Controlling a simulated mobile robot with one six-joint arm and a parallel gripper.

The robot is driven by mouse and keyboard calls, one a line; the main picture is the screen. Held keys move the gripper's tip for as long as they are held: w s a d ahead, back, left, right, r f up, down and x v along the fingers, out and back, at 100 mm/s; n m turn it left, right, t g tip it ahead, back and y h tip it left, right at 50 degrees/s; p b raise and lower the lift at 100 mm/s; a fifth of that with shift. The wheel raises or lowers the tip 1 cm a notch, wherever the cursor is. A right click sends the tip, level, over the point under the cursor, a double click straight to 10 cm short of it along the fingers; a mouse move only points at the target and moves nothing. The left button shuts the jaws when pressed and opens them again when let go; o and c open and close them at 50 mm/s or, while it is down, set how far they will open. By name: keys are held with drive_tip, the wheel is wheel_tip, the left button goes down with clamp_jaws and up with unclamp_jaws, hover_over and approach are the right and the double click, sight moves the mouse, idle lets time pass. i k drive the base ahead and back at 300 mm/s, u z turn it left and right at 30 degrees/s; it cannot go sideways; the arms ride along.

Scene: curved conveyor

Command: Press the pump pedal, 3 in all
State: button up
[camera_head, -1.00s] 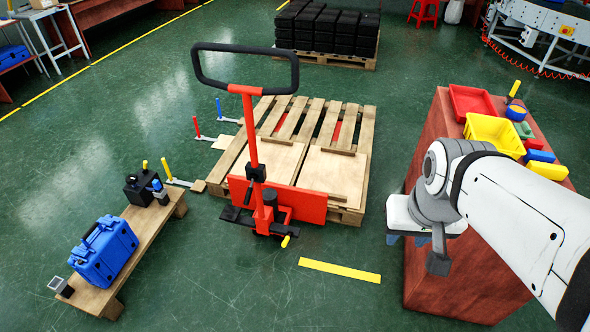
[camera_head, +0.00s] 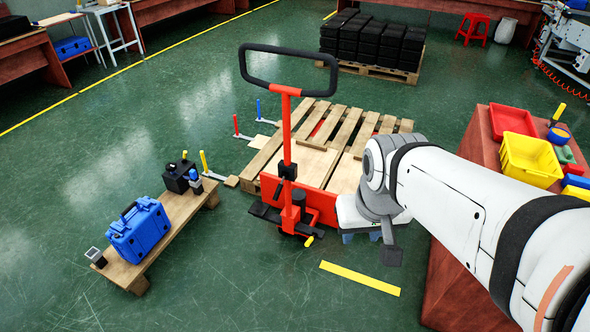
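The red pallet jack (camera_head: 287,150) stands in the middle of the head view, with a black loop handle (camera_head: 247,68) at its top. Its body is at the near edge of a wooden pallet (camera_head: 352,122). Low on the jack are black pedal-like parts (camera_head: 262,212) on the left and a small yellow-tipped lever (camera_head: 309,241) on the right. I cannot tell for certain which is the pump pedal. My gripper (camera_head: 390,256) hangs to the right of the jack, apart from it, pointing down. Its fingers are too unclear to tell open from shut.
A low wooden bench (camera_head: 197,205) with a blue case (camera_head: 139,230) is at left. A red-brown table (camera_head: 445,285) with a yellow bin (camera_head: 530,160) is at right. A yellow floor strip (camera_head: 360,278) lies in front of the jack. The green floor at front left is clear.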

sight(259, 208)
drive_tip(key=i, duration=1)
drive_tip(key=u, duration=0.05)
